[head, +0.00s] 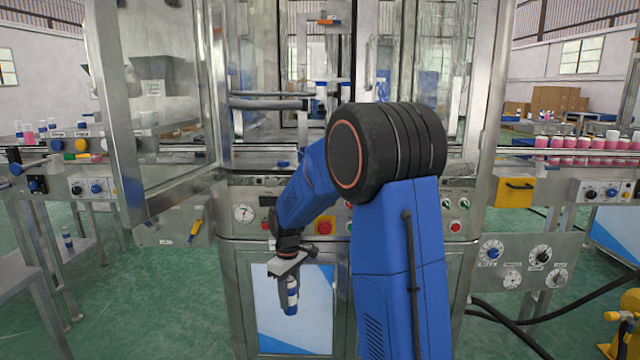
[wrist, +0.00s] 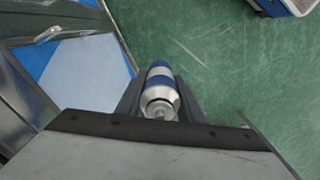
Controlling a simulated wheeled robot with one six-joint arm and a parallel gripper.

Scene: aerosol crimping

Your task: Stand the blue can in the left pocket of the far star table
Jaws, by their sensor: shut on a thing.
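The blue can (head: 292,296), white and silver with blue bands, hangs below my gripper (head: 289,276) in front of the machine's lower cabinet. In the wrist view, the can (wrist: 159,88) sits between the two dark fingers of my gripper (wrist: 160,98), with its silver top toward the camera. The gripper is shut on it. In the head view it looks roughly upright. The far star table and its left pocket cannot be made out; my arm and the machine's frame cover much of the interior.
The machine's glazed door (head: 160,110) stands open at the left. Pink containers (head: 580,145) line the right conveyor. Green floor is clear below my gripper.

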